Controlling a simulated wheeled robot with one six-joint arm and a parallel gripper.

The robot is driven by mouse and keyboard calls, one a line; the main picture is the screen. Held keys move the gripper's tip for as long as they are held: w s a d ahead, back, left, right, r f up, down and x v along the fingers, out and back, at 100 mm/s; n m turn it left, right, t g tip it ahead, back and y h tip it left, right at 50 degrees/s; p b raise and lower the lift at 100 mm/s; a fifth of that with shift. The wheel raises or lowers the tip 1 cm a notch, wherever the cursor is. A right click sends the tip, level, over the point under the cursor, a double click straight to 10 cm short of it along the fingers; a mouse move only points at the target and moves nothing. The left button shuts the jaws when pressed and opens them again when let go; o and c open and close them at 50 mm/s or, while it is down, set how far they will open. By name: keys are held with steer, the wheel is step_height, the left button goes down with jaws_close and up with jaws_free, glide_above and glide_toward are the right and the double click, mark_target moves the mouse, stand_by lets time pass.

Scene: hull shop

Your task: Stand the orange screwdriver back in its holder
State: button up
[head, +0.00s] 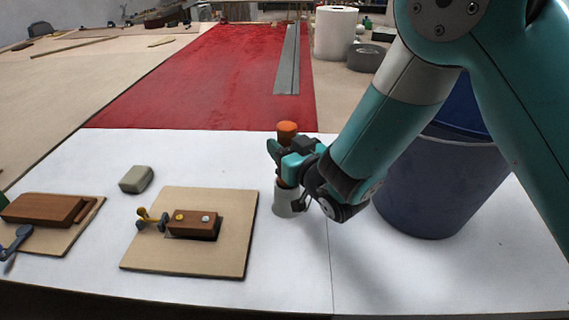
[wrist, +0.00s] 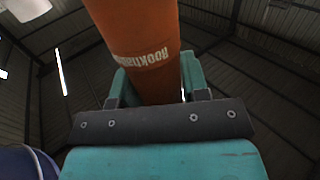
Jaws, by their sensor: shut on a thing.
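The orange screwdriver (head: 287,131) stands about upright in the head view, with its orange top showing above my gripper (head: 282,165). My gripper is shut on it. In the wrist view the orange handle (wrist: 135,40), with pale lettering, runs between the two teal fingers (wrist: 155,85). A pale grey cup-like holder (head: 287,199) stands on the white table right below the gripper. The screwdriver is in line with the holder's mouth. The gripper hides part of the mouth, so I cannot tell how deep the lower end sits in it.
A big dark blue bin (head: 430,195) stands close right of my gripper. A tan board (head: 235,235) with a brown block (head: 195,232) and a yellow-and-blue tool lies left of the holder. A grey-green block (head: 136,179) lies farther left. The white table (head: 285,270) is clear in front.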

steer(key=shift+f+b, duration=0.5)
steer(key=shift+f, duration=0.6)
steer(key=shift+f+b, duration=0.55)
steer(key=shift+f, duration=0.05)
steer(key=o, duration=0.9)
steer(key=shift+r, duration=0.1)
